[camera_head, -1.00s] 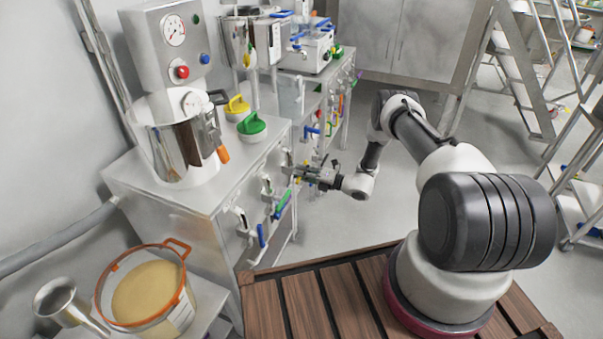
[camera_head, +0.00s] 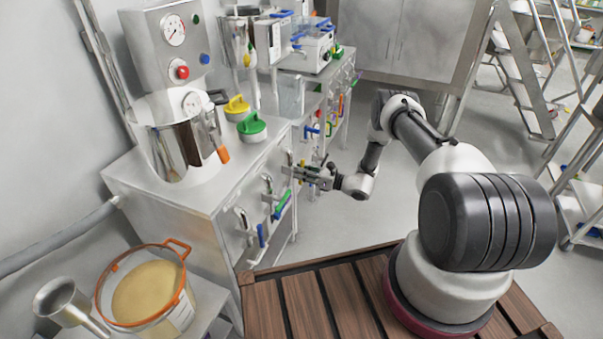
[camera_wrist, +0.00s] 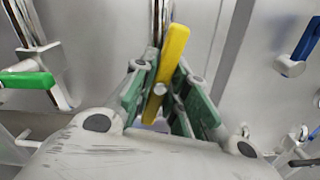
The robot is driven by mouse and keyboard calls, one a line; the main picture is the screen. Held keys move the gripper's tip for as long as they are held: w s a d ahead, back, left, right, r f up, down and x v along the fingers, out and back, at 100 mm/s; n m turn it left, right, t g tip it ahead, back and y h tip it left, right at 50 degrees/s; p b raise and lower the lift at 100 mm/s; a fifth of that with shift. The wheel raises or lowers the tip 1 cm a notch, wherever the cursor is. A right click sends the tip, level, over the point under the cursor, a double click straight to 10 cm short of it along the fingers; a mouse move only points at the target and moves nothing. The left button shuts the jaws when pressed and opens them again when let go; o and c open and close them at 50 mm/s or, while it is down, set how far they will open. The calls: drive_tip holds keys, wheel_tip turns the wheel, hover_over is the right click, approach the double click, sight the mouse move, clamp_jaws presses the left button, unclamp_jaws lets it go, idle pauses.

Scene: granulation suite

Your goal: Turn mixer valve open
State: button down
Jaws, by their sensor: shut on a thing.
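In the wrist view a yellow lever handle (camera_wrist: 174,53) stands between the green-padded fingers of my gripper (camera_wrist: 167,98). The gripper is shut on it. The handle is slightly tilted, its upper end leaning right. Its lower end and pivot are partly hidden by my fingers. In the head view my gripper (camera_head: 300,172) is at the front of the steel cabinet (camera_head: 185,200), at the far end of its row of valves. The yellow handle is small and mostly covered there. I cannot tell from markings which valve belongs to the mixer.
A green-handled valve (camera_wrist: 28,80) is close on the left in the wrist view, and a blue handle (camera_wrist: 305,40) on the right. A blue-handled valve (camera_head: 261,236) is nearer on the cabinet. The steel vessel (camera_head: 180,145) stands on top. Open floor (camera_head: 385,215) lies right of the cabinet.

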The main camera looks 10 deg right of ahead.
drive_tip(key=shift+n, duration=1.5)
drive_tip(key=c, duration=1.4)
unclamp_jaws()
drive_tip(key=shift+o, duration=0.2)
drive_tip(key=shift+d, duration=0.1)
drive_tip(key=v, duration=1.2)
